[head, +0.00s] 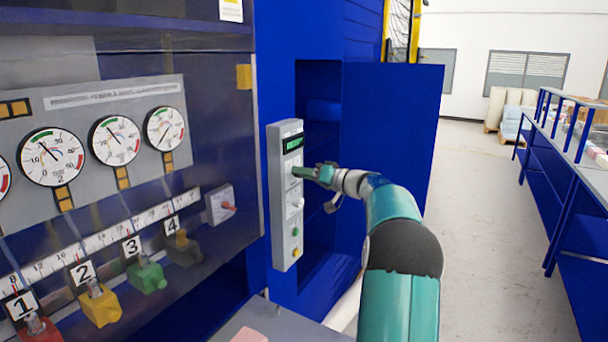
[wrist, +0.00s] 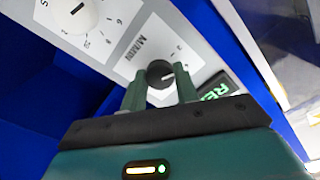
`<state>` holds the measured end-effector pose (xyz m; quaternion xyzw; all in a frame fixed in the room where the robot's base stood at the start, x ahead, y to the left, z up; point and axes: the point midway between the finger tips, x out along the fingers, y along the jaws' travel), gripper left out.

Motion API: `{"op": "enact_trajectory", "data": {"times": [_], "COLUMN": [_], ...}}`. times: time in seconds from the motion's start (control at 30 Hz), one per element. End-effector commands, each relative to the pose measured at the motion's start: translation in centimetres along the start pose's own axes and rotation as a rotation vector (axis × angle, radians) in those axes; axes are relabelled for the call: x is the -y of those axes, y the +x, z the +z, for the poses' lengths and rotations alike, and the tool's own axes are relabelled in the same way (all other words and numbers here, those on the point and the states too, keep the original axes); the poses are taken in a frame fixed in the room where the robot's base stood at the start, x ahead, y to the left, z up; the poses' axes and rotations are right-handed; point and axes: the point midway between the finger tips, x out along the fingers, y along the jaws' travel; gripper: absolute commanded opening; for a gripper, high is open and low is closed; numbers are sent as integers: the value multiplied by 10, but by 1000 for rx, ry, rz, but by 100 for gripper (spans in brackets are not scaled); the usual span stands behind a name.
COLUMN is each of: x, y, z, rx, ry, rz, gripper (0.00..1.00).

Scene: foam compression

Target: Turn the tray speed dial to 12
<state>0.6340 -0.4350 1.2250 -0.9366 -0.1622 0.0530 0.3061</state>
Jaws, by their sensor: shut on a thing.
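My gripper (head: 298,172) is at the upper part of a narrow grey control panel (head: 281,215), just below its green-lit display (head: 293,144). In the wrist view its two green fingers (wrist: 160,88) stand on either side of a small dark round dial (wrist: 160,74) with a pale pointer mark, and they are shut on it. The lettering beside this dial looks like M/MIN; its scale is mostly hidden by the fingers, so I cannot read its setting. A larger white dial (wrist: 77,12) with a numbered scale is at the upper left of the wrist view, apart from the fingers.
Green and yellow buttons (head: 295,240) are lower on the panel. To the left is a machine front with round gauges (head: 52,156) and numbered coloured valves (head: 146,275). A blue cabinet wall (head: 390,120) stands behind my arm. The floor (head: 490,230) at right is clear.

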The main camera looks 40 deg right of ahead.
Motion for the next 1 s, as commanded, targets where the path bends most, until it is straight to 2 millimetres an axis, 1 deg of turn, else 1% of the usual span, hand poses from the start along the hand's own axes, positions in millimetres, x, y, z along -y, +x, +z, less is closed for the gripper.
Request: {"op": "enact_trajectory", "data": {"times": [1.0], "x": [-1], "y": [-1], "z": [1], "rx": [1], "ry": [964], "rz": [1], "gripper": [7]}}
